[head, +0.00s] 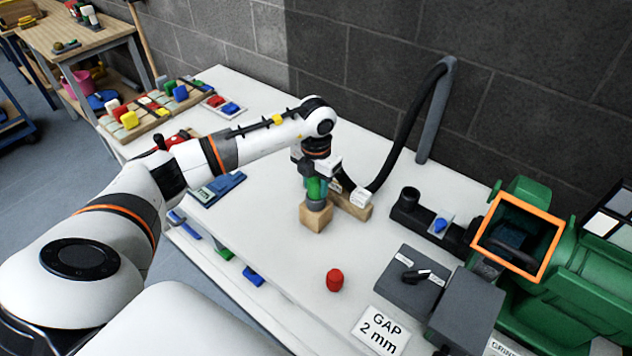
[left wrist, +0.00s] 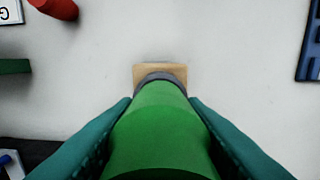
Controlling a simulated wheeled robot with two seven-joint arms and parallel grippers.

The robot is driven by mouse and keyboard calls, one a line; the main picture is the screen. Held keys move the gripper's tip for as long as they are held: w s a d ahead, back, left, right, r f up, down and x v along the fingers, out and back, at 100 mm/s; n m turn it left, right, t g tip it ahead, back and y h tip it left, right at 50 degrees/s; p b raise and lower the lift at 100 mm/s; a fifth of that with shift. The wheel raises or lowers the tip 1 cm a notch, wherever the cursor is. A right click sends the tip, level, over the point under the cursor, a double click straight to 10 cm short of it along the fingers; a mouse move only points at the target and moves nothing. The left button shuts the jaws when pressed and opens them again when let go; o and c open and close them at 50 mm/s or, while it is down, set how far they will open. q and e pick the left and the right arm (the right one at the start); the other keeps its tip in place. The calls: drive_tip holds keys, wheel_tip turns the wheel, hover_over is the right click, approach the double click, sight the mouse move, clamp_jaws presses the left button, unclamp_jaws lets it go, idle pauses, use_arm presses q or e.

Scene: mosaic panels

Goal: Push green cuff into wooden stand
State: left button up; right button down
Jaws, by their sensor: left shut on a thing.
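The green cuff (head: 314,188) is upright between the fingers of my left gripper (head: 316,184), just above the wooden stand in the head view. In the left wrist view the cuff (left wrist: 160,130) fills the lower middle, with a teal finger of my left gripper (left wrist: 160,125) on each side. A grey ring (left wrist: 160,77) shows at the cuff's far end, over the wooden stand (left wrist: 142,72). The stand (head: 316,218) is a small wooden block on the white table. Whether the cuff sits inside the stand is hidden. My right gripper is out of view.
A second wooden block (head: 354,207) stands right beside the stand, near a black hose (head: 405,130). A red cylinder (head: 335,280) and a "GAP 2 mm" card (head: 381,332) lie toward the front. A green machine (head: 585,285) is at right. Blue trays (head: 217,190) lie left.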

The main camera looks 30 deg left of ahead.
use_arm(q)
drive_tip(key=shift+f, duration=0.4)
drive_tip(key=o, duration=1.4)
drive_tip(key=shift+c, duration=0.2)
drive_tip(key=shift+r, duration=0.1)
